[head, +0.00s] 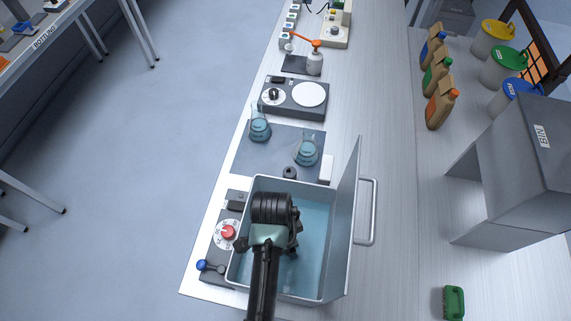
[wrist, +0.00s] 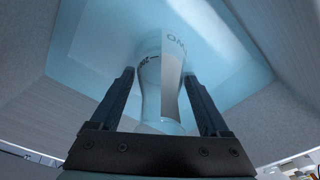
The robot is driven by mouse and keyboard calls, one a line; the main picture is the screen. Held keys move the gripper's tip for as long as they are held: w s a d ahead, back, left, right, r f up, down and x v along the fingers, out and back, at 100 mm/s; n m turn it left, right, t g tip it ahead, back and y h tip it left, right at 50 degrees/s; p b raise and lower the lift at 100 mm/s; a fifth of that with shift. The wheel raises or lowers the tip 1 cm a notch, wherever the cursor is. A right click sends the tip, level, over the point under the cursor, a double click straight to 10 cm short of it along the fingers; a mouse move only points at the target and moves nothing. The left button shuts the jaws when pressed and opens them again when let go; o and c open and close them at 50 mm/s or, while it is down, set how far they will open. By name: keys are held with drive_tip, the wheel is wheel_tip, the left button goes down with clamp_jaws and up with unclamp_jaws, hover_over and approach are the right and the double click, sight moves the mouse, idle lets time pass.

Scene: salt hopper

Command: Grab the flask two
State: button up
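My gripper (wrist: 158,85) is inside the open-topped grey bath (head: 234,262), which holds blue water (head: 313,235). In the wrist view a clear flask (wrist: 160,100) stands between my two fingers, its neck narrower than the gap between them. The letters on it appear upside down and seem to read TWO. The fingers are open, on either side of the flask, with a visible gap along the neck. In the head view my arm hides this flask and the fingertips.
Two other flasks, one left (head: 260,127) and one right (head: 307,152), stand on a grey mat (head: 283,137) behind the bath. The bath's lid (head: 350,215) stands open on the right. A control panel with a red knob (head: 227,232) is at left.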

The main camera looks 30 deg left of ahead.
drive_tip(key=c, duration=0.7)
drive_tip(key=shift+c, duration=1.1)
drive_tip(key=shift+r, duration=0.15)
